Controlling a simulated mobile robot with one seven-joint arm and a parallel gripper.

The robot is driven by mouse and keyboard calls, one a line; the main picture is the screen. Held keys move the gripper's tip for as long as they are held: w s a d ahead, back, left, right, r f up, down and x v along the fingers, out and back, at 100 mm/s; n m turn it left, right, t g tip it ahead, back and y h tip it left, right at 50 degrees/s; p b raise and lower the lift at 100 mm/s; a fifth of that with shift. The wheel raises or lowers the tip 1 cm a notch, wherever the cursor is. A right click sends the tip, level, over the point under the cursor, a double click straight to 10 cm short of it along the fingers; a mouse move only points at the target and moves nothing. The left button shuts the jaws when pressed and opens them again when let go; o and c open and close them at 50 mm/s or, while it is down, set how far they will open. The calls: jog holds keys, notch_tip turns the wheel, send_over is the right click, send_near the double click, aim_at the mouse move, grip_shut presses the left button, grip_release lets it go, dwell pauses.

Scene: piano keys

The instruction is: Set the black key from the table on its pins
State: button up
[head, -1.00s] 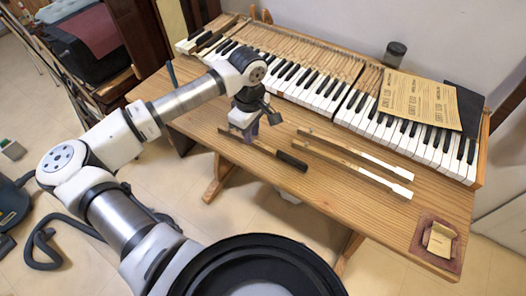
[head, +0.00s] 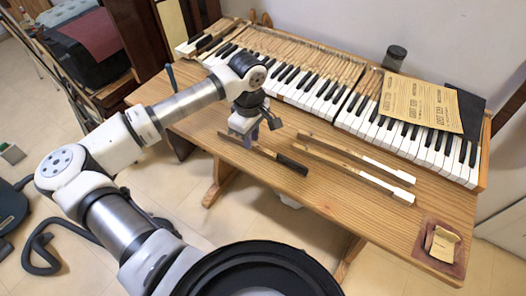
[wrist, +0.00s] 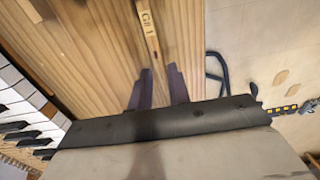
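The black key lies on the table as a long wooden stick (head: 262,152) with a black front end (head: 292,165) to the right. My gripper (head: 252,138) is above the stick's left part, pointing down. The black end is out of the wrist view. The keyboard (head: 325,88) stands along the back of the table; its pins are too small to make out.
Two white keys on long sticks (head: 362,168) lie to the right of the black key. Printed paper (head: 420,100) covers part of the keyboard's right side. A dark jar (head: 395,57) stands behind it. A small tray with a pale block (head: 441,245) sits at the table's right front corner.

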jog(key=shift+f+b, duration=0.55)
jog(key=shift+b, duration=0.05)
dwell(0.3)
grip_shut()
